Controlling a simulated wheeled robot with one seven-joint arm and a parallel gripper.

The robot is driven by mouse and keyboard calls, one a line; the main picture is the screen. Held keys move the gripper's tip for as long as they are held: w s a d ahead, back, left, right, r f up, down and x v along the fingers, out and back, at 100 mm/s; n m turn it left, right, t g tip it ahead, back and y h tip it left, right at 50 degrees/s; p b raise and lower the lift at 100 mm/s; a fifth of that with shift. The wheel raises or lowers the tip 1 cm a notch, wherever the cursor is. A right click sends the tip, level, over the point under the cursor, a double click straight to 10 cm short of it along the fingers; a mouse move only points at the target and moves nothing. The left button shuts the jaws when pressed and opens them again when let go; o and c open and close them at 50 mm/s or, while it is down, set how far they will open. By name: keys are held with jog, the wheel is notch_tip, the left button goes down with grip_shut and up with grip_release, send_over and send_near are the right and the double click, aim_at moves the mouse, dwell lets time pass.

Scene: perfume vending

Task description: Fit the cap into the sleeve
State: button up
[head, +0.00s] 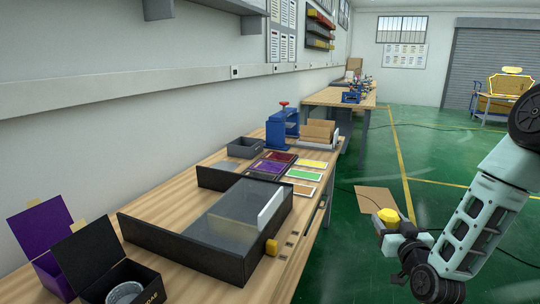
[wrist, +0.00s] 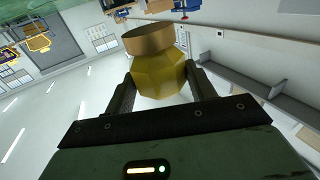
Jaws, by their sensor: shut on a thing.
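The cap (head: 388,215) is a yellow faceted piece held out over the floor at the right, off the bench. In the wrist view the cap (wrist: 160,78) has a bronze round disc (wrist: 147,38) on its far end. My gripper (wrist: 160,70) is shut on the faceted part, one finger on each side. In the head view my gripper (head: 390,229) is small and partly hidden by the cap. A grey ring (head: 125,293), which looks like the sleeve, sits in an open black box (head: 88,262) at the lower left, cut by the frame edge. The cap is well apart from it.
A purple box (head: 42,235) stands beside the black box. Coloured cards (head: 303,175) and a blue press (head: 283,128) are behind.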

jog(key=shift+d, duration=0.6)
jog(key=s+a+n+y+b, duration=0.1)
jog(key=a+n+y+b, duration=0.3)
jog(key=a, duration=1.1)
jog(key=s+a+n+g+y, duration=0.3)
jog(key=s+a, duration=0.7)
jog(key=a, duration=0.5)
jog(key=s+a+n+g+y, duration=0.4)
jog(key=s+a+y, duration=0.4)
jog(key=a, duration=0.7)
jog(key=shift+s+r+n+g+b, duration=0.3)
jog(key=shift+s+r+g, duration=0.15)
jog(key=shift+s+g, duration=0.45)
jog(key=shift+f, duration=4.8)
